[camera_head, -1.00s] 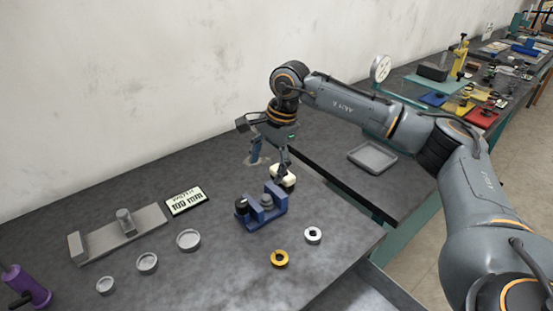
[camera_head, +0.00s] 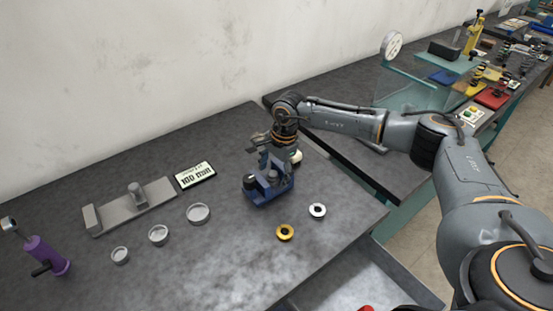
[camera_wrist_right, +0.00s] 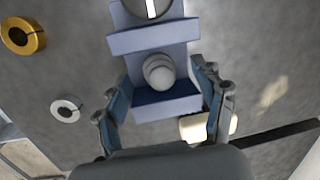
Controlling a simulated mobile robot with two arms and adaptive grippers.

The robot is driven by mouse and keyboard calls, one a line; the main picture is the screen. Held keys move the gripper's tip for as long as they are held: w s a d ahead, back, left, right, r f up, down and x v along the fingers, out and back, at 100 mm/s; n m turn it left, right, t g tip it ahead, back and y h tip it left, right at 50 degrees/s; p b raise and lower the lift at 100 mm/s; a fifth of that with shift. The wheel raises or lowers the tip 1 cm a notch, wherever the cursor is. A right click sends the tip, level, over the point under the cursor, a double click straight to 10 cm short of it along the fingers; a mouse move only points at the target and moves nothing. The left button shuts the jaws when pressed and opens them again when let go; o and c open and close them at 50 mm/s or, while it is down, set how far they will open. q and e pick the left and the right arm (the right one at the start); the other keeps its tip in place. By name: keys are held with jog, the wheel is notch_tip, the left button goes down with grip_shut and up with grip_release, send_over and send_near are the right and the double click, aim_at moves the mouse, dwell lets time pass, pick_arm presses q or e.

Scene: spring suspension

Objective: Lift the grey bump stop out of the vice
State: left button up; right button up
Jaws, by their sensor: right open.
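The blue vice (camera_head: 268,193) stands on the dark bench, and it also shows in the right wrist view (camera_wrist_right: 150,42). The grey bump stop (camera_wrist_right: 158,73), with a rounded top, sits between the vice's blue jaws; in the head view its top (camera_head: 272,176) is small and partly hidden. My right gripper (camera_head: 272,167) is low over the vice, pointing down. In the right wrist view its two open fingers (camera_wrist_right: 163,80) are on either side of the bump stop, with gaps to it. I cannot tell the exact height. My left gripper is not in view.
A gold ring (camera_head: 285,232) and a silver ring (camera_head: 317,210) lie in front of the vice. A white block (camera_wrist_right: 207,127) is close behind the gripper. A label plate (camera_head: 195,175), a grey fixture (camera_head: 130,207) and several round dishes are to the left.

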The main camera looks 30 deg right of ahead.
aim_at(272, 174)
jog(key=shift+f, duration=0.45)
jog(key=shift+c, duration=0.2)
jog(key=c, duration=1.2)
jog(key=o, duration=0.4)
jog(key=c, duration=0.4)
jog(key=shift+a, duration=0.1)
jog(key=shift+a, duration=0.1)
jog(key=shift+r+p, duration=1.7)
jog(key=shift+r, duration=1.85)
jog(key=shift+c, duration=0.3)
